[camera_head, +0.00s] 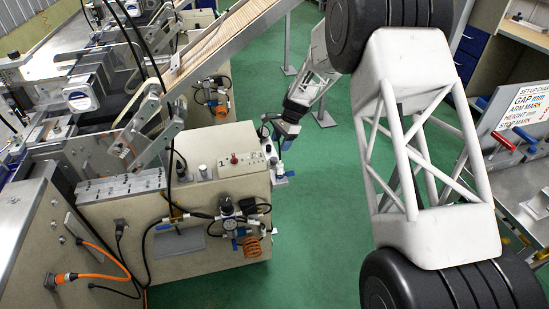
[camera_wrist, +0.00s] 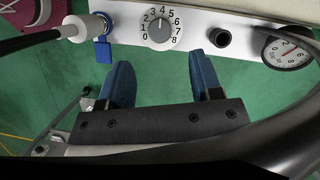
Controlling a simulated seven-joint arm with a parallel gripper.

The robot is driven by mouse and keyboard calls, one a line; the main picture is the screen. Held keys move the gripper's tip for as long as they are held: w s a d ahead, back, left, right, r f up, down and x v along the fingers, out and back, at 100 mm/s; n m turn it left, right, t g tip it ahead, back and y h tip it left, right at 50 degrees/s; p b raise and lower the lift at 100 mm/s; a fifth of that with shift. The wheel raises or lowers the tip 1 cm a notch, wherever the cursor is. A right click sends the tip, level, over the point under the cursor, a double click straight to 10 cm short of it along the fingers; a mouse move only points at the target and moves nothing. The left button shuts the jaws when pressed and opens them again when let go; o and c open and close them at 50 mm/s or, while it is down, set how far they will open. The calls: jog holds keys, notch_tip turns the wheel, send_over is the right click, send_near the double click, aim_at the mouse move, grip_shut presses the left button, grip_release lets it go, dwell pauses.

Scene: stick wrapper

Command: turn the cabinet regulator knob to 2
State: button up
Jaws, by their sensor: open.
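The regulator knob (camera_wrist: 159,31) is a round grey knob on a white dial marked 0 to 8, at the top middle of the wrist view. Its pointer is too small to read surely. My gripper (camera_wrist: 160,65) is open, its two blue fingers spread below the knob in the picture, apart from it with nothing between them. In the head view my gripper (camera_head: 284,134) hangs by the right end of the beige cabinet (camera_head: 205,195). I cannot make out the numbered dial in the head view.
Along the white panel in the wrist view are a blue tag (camera_wrist: 103,49), a black knob (camera_wrist: 220,38) and a round gauge (camera_wrist: 287,53). A slanted conveyor (camera_head: 225,40) rises behind the cabinet. Green floor (camera_head: 315,210) is clear to its right.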

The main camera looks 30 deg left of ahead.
aim_at(274, 158)
jog(key=shift+f, duration=0.1)
jog(key=shift+x, duration=3.8)
jog(key=c, duration=0.9)
